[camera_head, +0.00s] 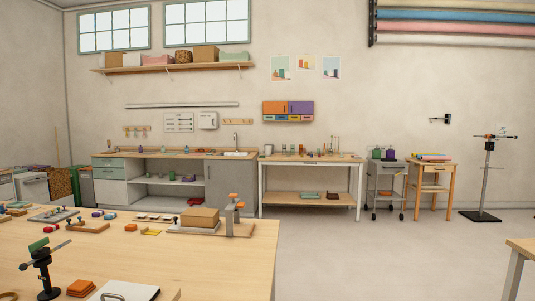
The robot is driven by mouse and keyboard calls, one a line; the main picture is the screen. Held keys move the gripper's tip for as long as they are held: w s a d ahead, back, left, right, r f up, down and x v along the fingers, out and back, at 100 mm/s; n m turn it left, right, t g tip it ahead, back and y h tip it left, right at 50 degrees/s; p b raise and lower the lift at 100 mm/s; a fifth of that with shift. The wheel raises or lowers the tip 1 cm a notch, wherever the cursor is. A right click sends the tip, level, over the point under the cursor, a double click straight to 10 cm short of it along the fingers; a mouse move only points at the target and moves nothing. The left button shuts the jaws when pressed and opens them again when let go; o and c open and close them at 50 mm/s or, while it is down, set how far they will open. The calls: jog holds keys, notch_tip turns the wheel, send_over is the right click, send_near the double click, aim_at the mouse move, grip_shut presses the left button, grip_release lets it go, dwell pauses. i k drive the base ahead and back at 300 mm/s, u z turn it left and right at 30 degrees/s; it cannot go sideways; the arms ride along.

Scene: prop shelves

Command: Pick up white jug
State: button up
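I cannot clearly make out a white jug. A small pale vessel (268,149) stands at the left end of the white-legged workbench (262,185) by the back wall; it is too small to tell whether it is the jug. Several other small items stand on that bench, some of them greenish or brown. My gripper is not in view.
A wooden table (240,262) with blocks, tools and a black clamp stand (43,270) fills the near left. A sink counter (228,185), grey cart (386,185), small wooden table (434,190) and tall stand (484,180) line the back. The floor (400,260) is clear.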

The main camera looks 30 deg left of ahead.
aim_at(268, 149)
jog(key=u, duration=0.5)
jog(key=i, duration=6.2)
jog(key=u, duration=2.15)
jog(key=i, duration=1.8)
jog(key=z, duration=0.05)
